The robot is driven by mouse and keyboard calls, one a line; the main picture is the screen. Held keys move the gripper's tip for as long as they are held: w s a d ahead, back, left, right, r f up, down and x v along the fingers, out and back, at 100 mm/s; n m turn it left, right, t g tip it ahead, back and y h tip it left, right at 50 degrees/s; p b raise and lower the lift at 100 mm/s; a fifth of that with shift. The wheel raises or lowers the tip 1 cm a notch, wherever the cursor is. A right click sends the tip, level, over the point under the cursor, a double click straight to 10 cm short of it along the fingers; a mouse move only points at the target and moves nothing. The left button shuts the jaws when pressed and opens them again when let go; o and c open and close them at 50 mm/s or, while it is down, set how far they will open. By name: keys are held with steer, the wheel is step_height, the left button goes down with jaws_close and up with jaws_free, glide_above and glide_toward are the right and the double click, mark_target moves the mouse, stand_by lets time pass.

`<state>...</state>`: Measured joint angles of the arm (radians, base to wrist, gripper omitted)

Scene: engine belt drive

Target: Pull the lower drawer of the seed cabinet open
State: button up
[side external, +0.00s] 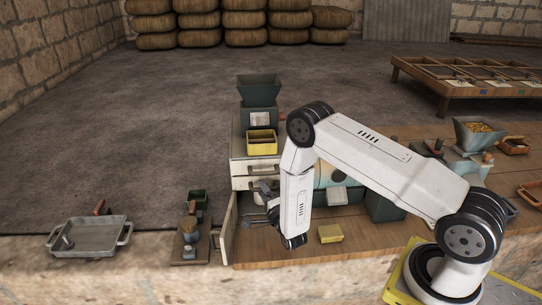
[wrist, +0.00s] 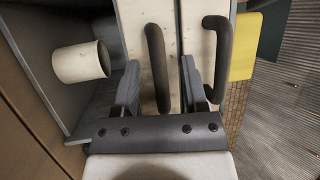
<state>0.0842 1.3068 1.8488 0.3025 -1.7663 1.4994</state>
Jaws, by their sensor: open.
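The seed cabinet has two pale drawer fronts. The lower drawer (side external: 242,184) sits below the upper drawer (side external: 243,169), and both look about flush with the cabinet. The wrist view is turned on its side: the lower drawer (wrist: 134,22) is left of the upper drawer (wrist: 194,20). My gripper (wrist: 160,65) is open, with the lower drawer's dark bar handle (wrist: 155,60) between its fingers. I cannot tell whether either finger touches it. In the side view my gripper (side external: 263,190) is at the lower drawer's front, partly behind my arm.
The upper drawer's handle (wrist: 214,55) is close to the right finger. A cabinet door (side external: 228,235) stands open. A yellow bin (side external: 262,142) sits on top. A yellow block (side external: 330,233) is on the bench.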

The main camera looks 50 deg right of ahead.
steer(key=shift+w+d+r, duration=0.15)
steer(key=shift+w+d, duration=0.05)
steer(key=shift+w, duration=0.25)
jaws_close()
stand_by(1.2)
